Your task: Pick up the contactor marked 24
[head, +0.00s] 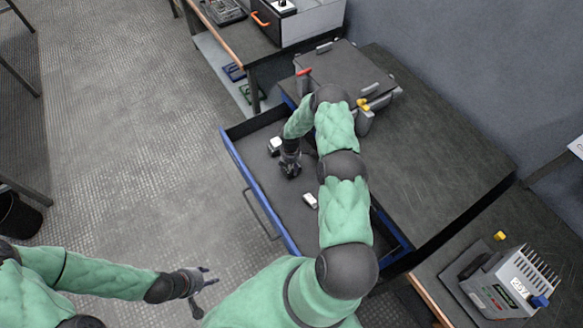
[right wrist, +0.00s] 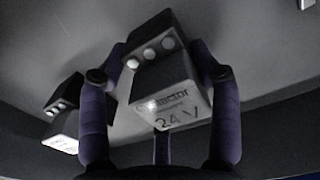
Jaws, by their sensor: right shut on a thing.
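A contactor with a grey-white face reading "24 V" (right wrist: 172,105) sits between the fingers of my right gripper (right wrist: 165,85) in the right wrist view. The fingers press on both its sides. In the head view my right gripper (head: 290,170) is low inside the open blue drawer (head: 262,210); I cannot tell the held contactor apart there. A white block (head: 275,145) is beside this gripper and another small white one (head: 310,200) lies in the drawer. My left gripper (head: 203,283) is over the floor, fingers spread and empty.
A second contactor (right wrist: 62,115) is left of the held one in the right wrist view; its marking is unreadable. The dark worktop (head: 430,150) lies right of the drawer. A grey device (head: 500,285) stands at the lower right. The floor left of the drawer is clear.

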